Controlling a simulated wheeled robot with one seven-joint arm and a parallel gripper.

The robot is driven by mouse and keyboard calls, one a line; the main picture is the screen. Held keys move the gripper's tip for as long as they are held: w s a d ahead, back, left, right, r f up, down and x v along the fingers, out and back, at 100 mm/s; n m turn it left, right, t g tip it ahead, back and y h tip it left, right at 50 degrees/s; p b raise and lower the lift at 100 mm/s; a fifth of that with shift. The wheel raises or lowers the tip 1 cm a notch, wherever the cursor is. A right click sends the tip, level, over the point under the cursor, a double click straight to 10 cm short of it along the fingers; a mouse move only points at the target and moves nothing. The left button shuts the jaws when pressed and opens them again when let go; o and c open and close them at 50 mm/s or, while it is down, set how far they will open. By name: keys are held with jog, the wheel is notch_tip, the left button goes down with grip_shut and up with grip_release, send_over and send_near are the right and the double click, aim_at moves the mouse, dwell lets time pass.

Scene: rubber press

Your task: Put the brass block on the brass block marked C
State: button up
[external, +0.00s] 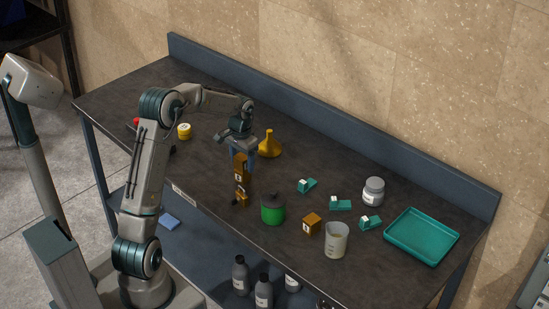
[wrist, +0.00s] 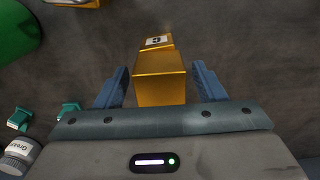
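A plain-topped brass block (wrist: 160,78) stands between my gripper's (wrist: 160,84) two blue fingers in the wrist view, with a narrow gap on each side. The brass block marked C (wrist: 157,42) shows just beyond and partly under it, turned slightly; its C label faces up the picture. In the external view my gripper (external: 241,155) points down around the top of an upright column of brass blocks (external: 241,180) with white labels. The upper block appears to rest on those below. The letters there are too small to read.
Right of the column stand a green can (external: 272,211), another brass block (external: 311,224) and a beaker (external: 336,240). A yellow funnel (external: 269,146) stands behind. Several teal pieces (external: 340,204), a grey jar (external: 373,191) and a teal tray (external: 422,237) lie further right.

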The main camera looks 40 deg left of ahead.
aim_at(242, 156)
notch_tip(242, 156, up, 12)
jog(key=s+d+r+t, duration=0.1)
jog(key=s+d+r, duration=0.3)
jog(key=s+d, duration=0.65)
jog(key=s+d+f+t, duration=0.1)
jog(key=s+d+f, duration=0.1)
jog(key=s, duration=0.7)
jog(key=s+d+f+t, duration=0.1)
jog(key=s+d+f, duration=0.1)
jog(key=s, duration=0.7)
jog(key=shift+s+d+f, duration=0.25)
jog(key=shift+s+f, duration=0.1)
jog(key=shift+f, duration=0.2)
